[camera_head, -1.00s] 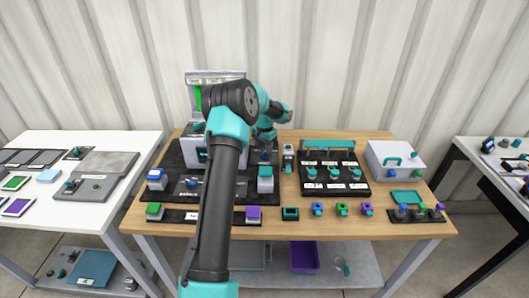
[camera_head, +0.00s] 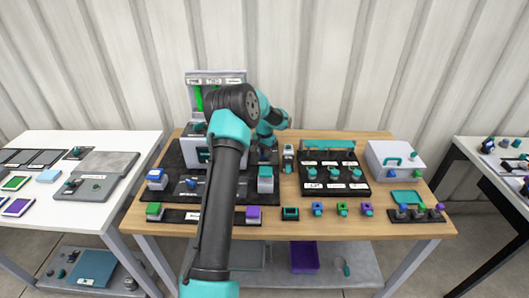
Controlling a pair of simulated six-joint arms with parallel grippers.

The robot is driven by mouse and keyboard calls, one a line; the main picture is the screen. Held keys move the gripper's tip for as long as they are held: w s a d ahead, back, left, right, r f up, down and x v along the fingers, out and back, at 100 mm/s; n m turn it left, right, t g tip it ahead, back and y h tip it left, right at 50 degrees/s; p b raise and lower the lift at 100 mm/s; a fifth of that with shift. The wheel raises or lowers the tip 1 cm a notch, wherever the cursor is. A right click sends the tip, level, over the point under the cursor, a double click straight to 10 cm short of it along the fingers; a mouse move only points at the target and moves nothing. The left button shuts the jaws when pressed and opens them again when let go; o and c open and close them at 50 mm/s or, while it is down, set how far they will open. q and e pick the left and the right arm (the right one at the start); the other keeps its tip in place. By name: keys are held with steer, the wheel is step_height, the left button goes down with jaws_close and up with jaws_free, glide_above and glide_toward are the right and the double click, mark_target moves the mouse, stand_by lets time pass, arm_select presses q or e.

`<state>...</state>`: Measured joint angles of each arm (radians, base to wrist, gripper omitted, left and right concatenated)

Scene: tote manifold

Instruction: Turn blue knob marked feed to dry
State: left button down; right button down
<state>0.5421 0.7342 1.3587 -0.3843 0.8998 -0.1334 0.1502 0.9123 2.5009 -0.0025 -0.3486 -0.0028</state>
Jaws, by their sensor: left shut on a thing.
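My left gripper (camera_head: 265,150) points down at the back right of the black panel (camera_head: 222,190), beside the white-and-grey machine (camera_head: 194,153). It is shut on a small blue knob (camera_head: 264,157), which is mostly hidden by the fingers. The knob's label and its pointing direction are too small to read. Another blue knob (camera_head: 192,182) stands on the front part of the panel, left of my arm. My right gripper is not in view.
A teal-topped block (camera_head: 265,172) stands just in front of the gripped knob. A small grey device (camera_head: 288,152) stands close on the right, then a black board of teal knobs (camera_head: 335,191). My left arm hides the panel's middle.

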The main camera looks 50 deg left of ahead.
arm_select(q)
steer(key=shift+n, duration=0.5)
steer(key=n, duration=0.2)
steer(key=shift+n, duration=0.4)
steer(key=n, duration=0.3)
steer(key=shift+n, duration=0.3)
steer(key=n, duration=0.6)
steer(key=shift+n, duration=0.3)
steer(key=c, duration=1.1)
jaws_free()
step_height(320, 180, up, 17)
steer(key=shift+r, duration=0.2)
